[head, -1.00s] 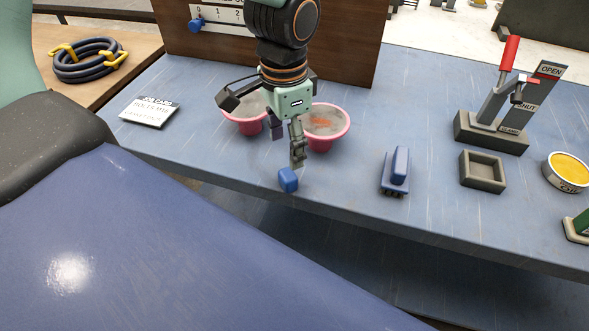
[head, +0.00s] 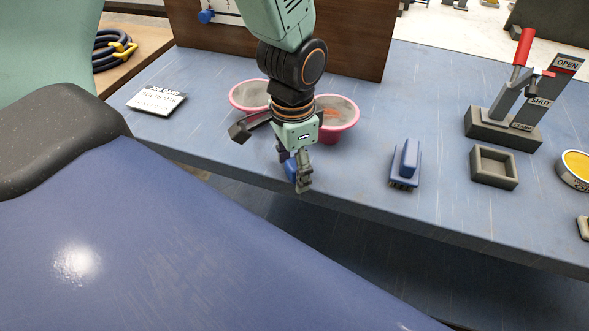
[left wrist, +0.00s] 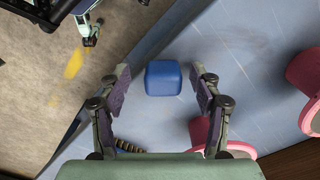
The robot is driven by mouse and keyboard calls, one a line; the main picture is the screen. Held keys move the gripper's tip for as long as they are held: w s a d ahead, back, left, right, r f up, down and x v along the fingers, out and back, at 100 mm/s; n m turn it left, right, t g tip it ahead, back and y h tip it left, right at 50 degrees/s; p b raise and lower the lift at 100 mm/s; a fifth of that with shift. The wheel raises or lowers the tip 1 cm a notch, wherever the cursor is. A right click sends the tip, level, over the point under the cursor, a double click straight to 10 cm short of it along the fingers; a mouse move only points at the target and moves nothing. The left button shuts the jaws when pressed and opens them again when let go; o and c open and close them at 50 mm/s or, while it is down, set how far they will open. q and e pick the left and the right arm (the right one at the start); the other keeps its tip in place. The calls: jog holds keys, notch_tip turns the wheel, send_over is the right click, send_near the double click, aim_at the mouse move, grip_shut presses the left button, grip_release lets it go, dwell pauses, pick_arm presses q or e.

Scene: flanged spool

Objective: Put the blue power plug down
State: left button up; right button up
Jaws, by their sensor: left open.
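A small rounded blue block, seemingly the blue power plug (head: 290,171), sits on the blue bench near its front edge. My left gripper (head: 294,168) points down at it, and its fingers partly hide the block in the head view. In the left wrist view the blue block (left wrist: 163,78) lies between the tips of the open left fingers (left wrist: 160,82), with a gap on each side.
Two pink bowls (head: 342,133) stand just behind the left gripper. A job card (head: 157,101) lies left. Bench between is clear.

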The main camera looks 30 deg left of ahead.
pick_arm(q)
jog(key=shift+w+a+f, duration=0.1)
jog(key=shift+w+f, duration=0.1)
jog(key=shift+w, duration=0.1)
jog(key=c, duration=0.4)
jog(key=shift+s+r, duration=0.15)
jog(key=shift+s, duration=0.05)
jog(key=c, duration=0.5)
jog(key=shift+w, duration=0.1)
grip_shut()
